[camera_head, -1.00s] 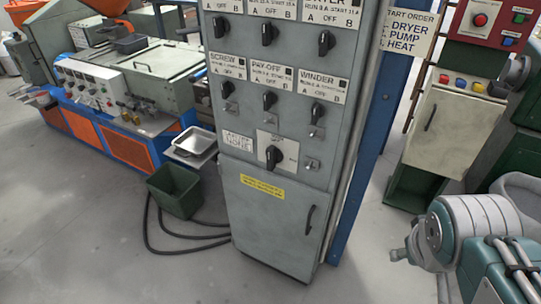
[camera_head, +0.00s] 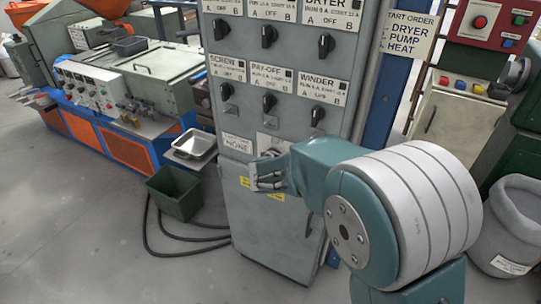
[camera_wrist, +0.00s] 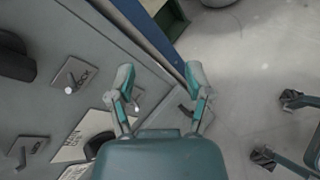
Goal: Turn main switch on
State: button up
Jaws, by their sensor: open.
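The main switch is a black rotary knob on a white plate (camera_head: 272,142) low on the grey cabinet's control panel. In the head view my gripper (camera_head: 260,176) is in front of it and hides most of the knob. In the wrist view a white lettered plate (camera_wrist: 72,142) and a dark knob (camera_wrist: 98,144) show at lower left, partly hidden by my gripper's body. My gripper also shows there (camera_wrist: 160,82) with its two fingers spread apart and nothing between them. I cannot tell whether it touches the panel.
The grey cabinet (camera_head: 240,215) carries several other labelled knobs above, including Screw, Pay-off and Winder. A blue post (camera_head: 383,110) stands on its right side. A green bin (camera_head: 173,192) and black cables lie at the left.

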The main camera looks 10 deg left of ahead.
jog(key=w+a+f+n+t+y, duration=0.1)
jog(key=a+f+n+t+y, duration=0.35)
jog(key=a, duration=0.55)
jog(key=w+a+f+n+t+y, duration=0.1)
jog(key=w+a+f+n+t, duration=0.15)
jog(key=a+f+n, duration=0.65)
jog(key=shift+m+t, duration=0.3)
jog(key=shift+m, duration=0.65)
jog(key=w+r, duration=0.1)
jog(key=w, duration=0.2)
jog(key=w+r, duration=0.1)
jog(key=w, duration=0.2)
jog(key=w+d+r, duration=0.1)
jog(key=w, duration=0.2)
jog(key=shift+w, duration=0.3)
jog(key=shift+d+r, duration=0.1)
jog(key=shift+r, duration=0.05)
grip_shut()
